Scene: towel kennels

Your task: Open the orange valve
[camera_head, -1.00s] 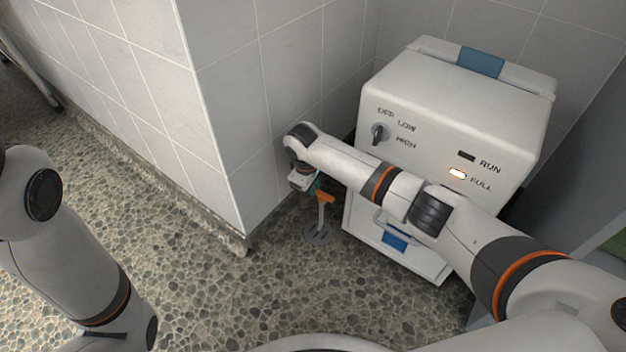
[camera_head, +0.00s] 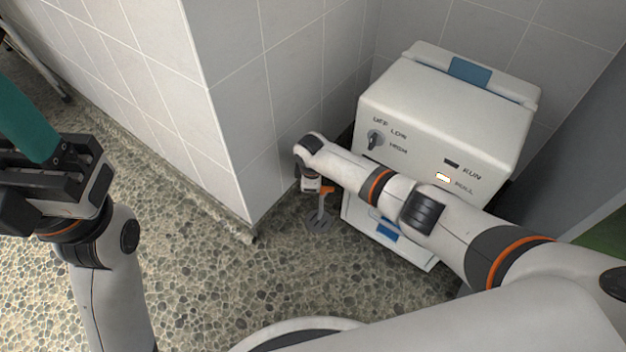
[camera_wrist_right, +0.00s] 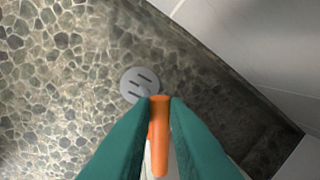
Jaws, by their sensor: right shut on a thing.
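In the head view, the right wrist hides part of the handle. My left gripper (camera_head: 28,118) is raised at the left edge, partly cut off, away from the valve; its finger gap is not clear.
The white machine (camera_head: 450,110) has a dial (camera_head: 375,140), RUN and FULL lamps, and blue patches; the FULL lamp (camera_head: 443,177) glows. A tiled wall corner (camera_head: 225,120) stands just left of the valve. The pebbled floor (camera_head: 200,290) in front is clear.

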